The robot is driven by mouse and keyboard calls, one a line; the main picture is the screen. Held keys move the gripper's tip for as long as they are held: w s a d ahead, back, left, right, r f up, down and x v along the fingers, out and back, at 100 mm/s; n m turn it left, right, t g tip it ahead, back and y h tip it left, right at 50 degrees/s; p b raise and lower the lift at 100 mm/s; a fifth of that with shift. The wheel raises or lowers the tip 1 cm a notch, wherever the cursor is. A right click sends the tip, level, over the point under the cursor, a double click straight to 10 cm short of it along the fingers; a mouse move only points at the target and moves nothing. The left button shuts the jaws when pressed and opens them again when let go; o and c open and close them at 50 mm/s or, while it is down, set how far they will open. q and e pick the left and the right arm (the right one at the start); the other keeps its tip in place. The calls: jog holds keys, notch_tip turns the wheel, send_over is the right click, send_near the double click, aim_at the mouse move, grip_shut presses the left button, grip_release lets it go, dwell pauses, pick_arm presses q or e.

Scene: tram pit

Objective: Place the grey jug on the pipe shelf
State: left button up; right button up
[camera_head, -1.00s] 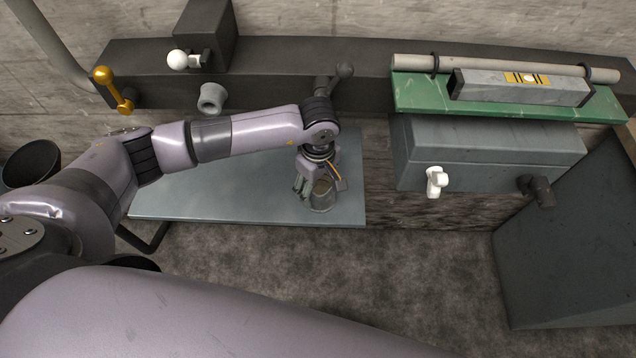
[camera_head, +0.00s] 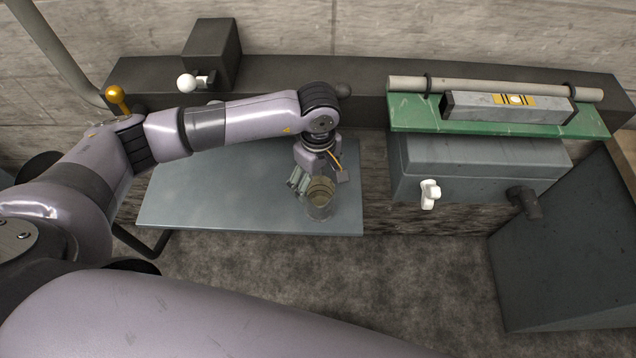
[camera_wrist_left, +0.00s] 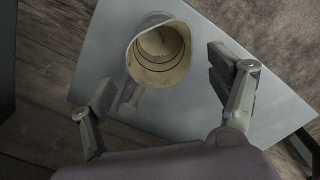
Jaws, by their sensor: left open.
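The grey jug (camera_head: 320,204) stands on the grey-blue bench top (camera_head: 210,195), near its right end. In the left wrist view the jug (camera_wrist_left: 134,70) shows its tan inside, with its handle (camera_wrist_left: 129,98) towards my gripper. My left gripper (camera_head: 312,184) is over the bench at the jug, partly covering it in the head view. In the left wrist view its fingers (camera_wrist_left: 160,85) are spread wide, with the handle between them and nothing gripped. The pipe shelf (camera_head: 410,115) is the green board at the right, below a pale pipe (camera_head: 455,86). My right gripper is out of view.
A spirit level (camera_head: 480,106) lies on the shelf, leaving a bare strip along its front and left end. Below is a grey box (camera_head: 480,160) with a white tap handle (camera_head: 429,194) and a dark knob (camera_head: 524,201). A large dark slanted panel (camera_head: 570,245) stands at the right.

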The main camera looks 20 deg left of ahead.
pick_arm(q)
notch_tip(320, 180, up, 4)
jog(key=shift+r+p, duration=0.15)
jog(key=shift+p, duration=0.45)
